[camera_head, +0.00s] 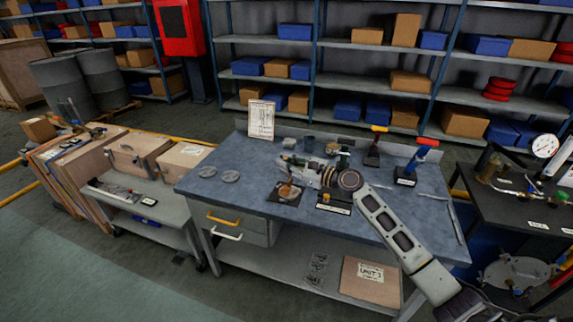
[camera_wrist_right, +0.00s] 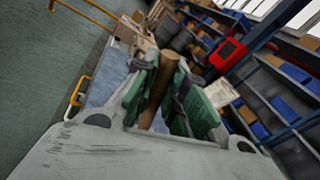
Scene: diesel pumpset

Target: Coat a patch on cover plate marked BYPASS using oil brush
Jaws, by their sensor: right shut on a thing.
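My right gripper (camera_head: 291,161) reaches in from the right over the blue-grey workbench. Its green-padded fingers are shut on a brown wooden handle, which shows between them in the right wrist view (camera_wrist_right: 160,88); I take it for the oil brush. The brush's working end cannot be made out. Just below the gripper lies a dark square plate with a copper-brown round piece (camera_head: 288,192). No BYPASS marking is readable, so I cannot tell which piece is that cover plate. My left gripper is out of view.
Behind my arm stand an orange-handled tool (camera_head: 373,148) and a red-and-blue-handled tool (camera_head: 416,158). A labelled black block (camera_head: 333,203) lies near the front edge. A paper sheet (camera_head: 261,120) stands at the back. The bench's left part (camera_head: 235,155) is mostly clear.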

